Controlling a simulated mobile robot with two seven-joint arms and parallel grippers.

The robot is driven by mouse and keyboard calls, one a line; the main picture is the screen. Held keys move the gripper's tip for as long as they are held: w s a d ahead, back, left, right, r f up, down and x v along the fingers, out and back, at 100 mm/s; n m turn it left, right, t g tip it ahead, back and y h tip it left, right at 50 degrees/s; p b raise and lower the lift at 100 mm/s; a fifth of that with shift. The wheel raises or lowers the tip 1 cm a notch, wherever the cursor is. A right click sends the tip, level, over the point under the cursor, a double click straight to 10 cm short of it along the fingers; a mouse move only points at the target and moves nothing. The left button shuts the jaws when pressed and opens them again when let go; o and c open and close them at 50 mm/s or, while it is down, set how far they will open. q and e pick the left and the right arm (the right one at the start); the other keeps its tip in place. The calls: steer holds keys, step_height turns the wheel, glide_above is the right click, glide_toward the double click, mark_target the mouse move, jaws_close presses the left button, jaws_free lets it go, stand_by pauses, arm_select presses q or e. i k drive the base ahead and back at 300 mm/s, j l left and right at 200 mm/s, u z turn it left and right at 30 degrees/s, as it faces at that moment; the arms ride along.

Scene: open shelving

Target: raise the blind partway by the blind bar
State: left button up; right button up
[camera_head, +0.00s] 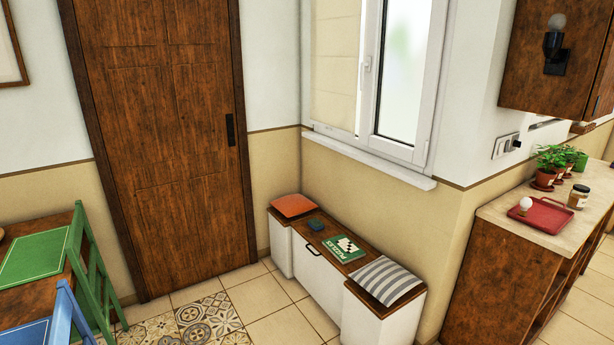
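A pale beige blind (334,62) with faint horizontal folds covers the left pane of the white-framed window (369,75). It hangs down close to the white window sill (365,156). Its top lies beyond the upper edge of the picture. I cannot make out the blind bar clearly at its lower edge. The right pane (407,60) is uncovered and bright. Neither of my grippers is in view.
A low bench (320,270) with cushions, a book and a small dark blue item stands below the window. A counter (540,210) with plants and a red tray (541,213) is at right. Green (95,275) and blue (65,320) chairs stand at left. Tiled floor lies before the door (165,130).

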mark_target(331, 111)
steer(key=i, duration=1.65)
